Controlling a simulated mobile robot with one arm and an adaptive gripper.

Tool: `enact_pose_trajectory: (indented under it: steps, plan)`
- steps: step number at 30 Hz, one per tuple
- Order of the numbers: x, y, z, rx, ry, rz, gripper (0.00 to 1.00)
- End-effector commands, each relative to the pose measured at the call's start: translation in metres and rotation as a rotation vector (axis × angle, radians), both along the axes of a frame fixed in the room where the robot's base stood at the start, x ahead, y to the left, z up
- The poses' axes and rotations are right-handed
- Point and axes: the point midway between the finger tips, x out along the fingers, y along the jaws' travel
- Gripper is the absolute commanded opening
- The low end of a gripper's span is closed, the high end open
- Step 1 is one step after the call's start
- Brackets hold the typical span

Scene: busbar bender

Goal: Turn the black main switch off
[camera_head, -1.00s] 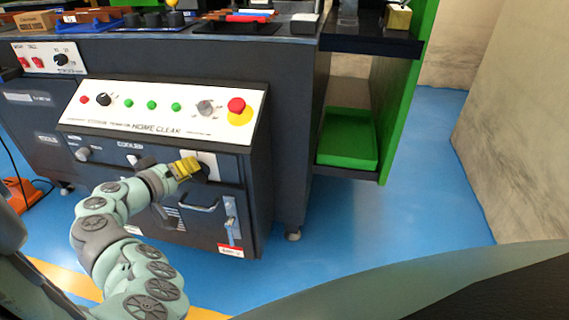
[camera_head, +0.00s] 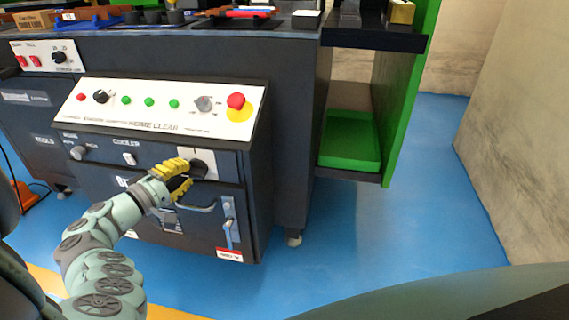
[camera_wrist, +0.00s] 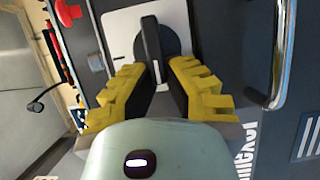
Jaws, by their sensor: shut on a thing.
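The black main switch (camera_head: 199,169) is a round knob with a raised bar handle on a white plate (camera_head: 184,152), on the front of the dark cabinet. In the wrist view the black switch (camera_wrist: 152,45) stands between the fingertips, its handle lengthwise in the picture. My gripper (camera_head: 187,178) has yellow-padded fingers and is at the switch. In the wrist view my gripper (camera_wrist: 158,78) is shut on the switch handle, one finger on each side. In the head view the fingers partly hide the knob.
Above is a sloped white panel with a red emergency button (camera_head: 236,101) and small knobs. A metal handle (camera_head: 196,207) and a latch lever (camera_head: 229,222) sit just below the switch. A green tray (camera_head: 349,152) stands on the right. Blue floor is clear at right.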

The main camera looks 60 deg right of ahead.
Motion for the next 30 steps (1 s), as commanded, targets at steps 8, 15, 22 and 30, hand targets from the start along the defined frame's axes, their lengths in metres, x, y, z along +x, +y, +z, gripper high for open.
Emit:
enact_pose_trajectory:
  steps: [8, 15, 22, 30]
  plan:
    - [0.0004, 0.0006, -0.0024, -0.017, 0.048, 0.002, 0.0]
    - [0.0004, 0.0005, -0.0025, -0.018, 0.052, 0.002, 0.0]
    - [0.0004, 0.0005, -0.0025, -0.018, 0.051, 0.002, 0.2]
    - [0.0004, 0.0004, -0.0022, -0.018, 0.05, 0.001, 0.42]
